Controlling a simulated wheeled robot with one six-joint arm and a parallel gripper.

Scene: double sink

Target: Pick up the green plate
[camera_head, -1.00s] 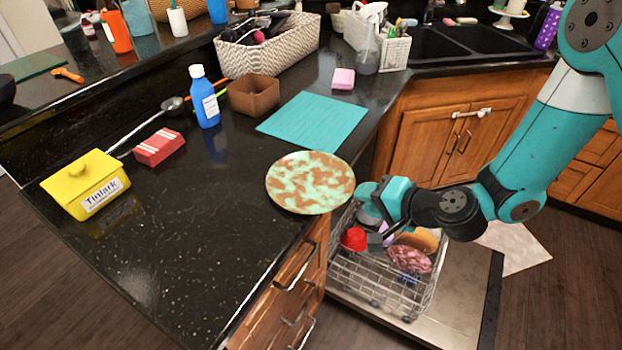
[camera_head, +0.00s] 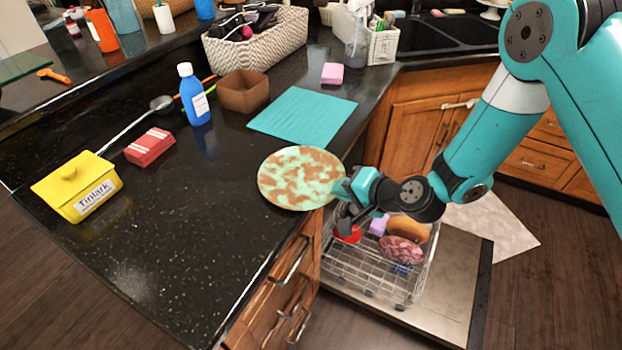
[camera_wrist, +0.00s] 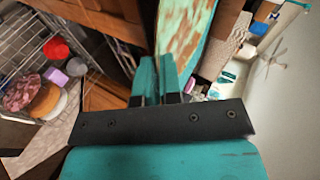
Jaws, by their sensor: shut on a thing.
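The green plate (camera_head: 298,178), mottled with brown patches, lies at the right edge of the black counter. In the head view my gripper (camera_head: 345,188) is at the plate's right rim, over the counter's edge. In the wrist view the plate (camera_wrist: 184,32) is seen nearly edge-on, just beyond the teal fingers of my gripper (camera_wrist: 158,75). The fingers are close together and shut on the plate's rim. The plate looks about flat, and I cannot tell whether it is clear of the counter.
A wire dish rack (camera_head: 385,275) with several items stands below on the open dishwasher door (camera_head: 455,285). The front counter is clear.

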